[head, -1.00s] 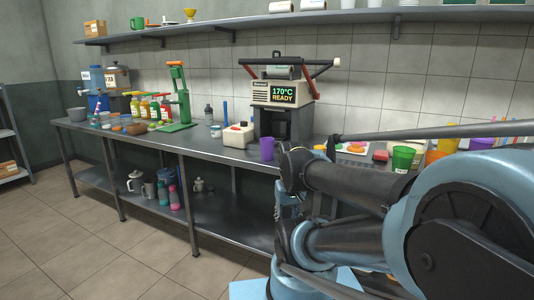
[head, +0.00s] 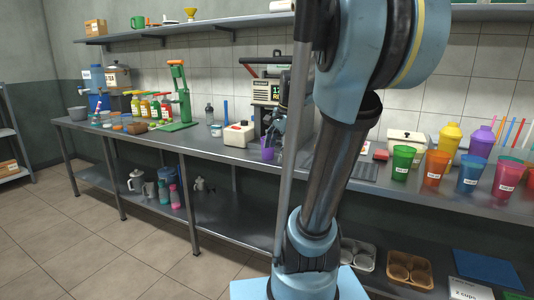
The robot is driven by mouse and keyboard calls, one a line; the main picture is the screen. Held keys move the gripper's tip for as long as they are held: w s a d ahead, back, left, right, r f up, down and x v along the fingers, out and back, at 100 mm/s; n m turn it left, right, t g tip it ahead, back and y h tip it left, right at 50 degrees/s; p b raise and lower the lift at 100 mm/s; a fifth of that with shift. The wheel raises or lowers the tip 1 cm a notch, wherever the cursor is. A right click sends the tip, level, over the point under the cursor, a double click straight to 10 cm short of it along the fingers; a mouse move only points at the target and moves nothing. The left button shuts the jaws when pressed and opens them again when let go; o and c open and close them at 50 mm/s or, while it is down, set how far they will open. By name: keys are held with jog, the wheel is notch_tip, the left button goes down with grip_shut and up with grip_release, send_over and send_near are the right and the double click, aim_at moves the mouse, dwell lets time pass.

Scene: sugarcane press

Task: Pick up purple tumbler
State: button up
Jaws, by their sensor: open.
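The purple tumbler (head: 268,155) stands upright near the front edge of the metal counter, left of my arm in the head view. My gripper (head: 271,139) is small and dark in this view, pointing down at the tumbler from above. Its fingers are open and overlap the tumbler's upper part in the picture. I cannot tell whether they touch it. My arm link hides the area just to the right.
The press (head: 264,91) is behind, partly hidden by my arm.

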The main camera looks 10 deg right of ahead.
jog(key=w+d+r+m+y, duration=0.15)
jog(key=w+r+m, duration=0.35)
jog(key=w, duration=0.6)
jog(key=w+d+r+m, duration=0.2)
jog(key=w+d+m, duration=0.1)
jog(key=w+m, duration=0.6)
jog(key=shift+n+t, duration=0.3)
jog(key=shift+n, duration=0.2)
jog(key=x, duration=0.3)
jog(key=w+x, duration=0.1)
jog(key=x, duration=0.7)
jog(key=shift+w+a, duration=0.25)
jog(key=shift+w, duration=0.05)
jog(key=shift+x, duration=2.75)
jog(key=shift+s, duration=0.15)
jog(key=c, duration=1.2)
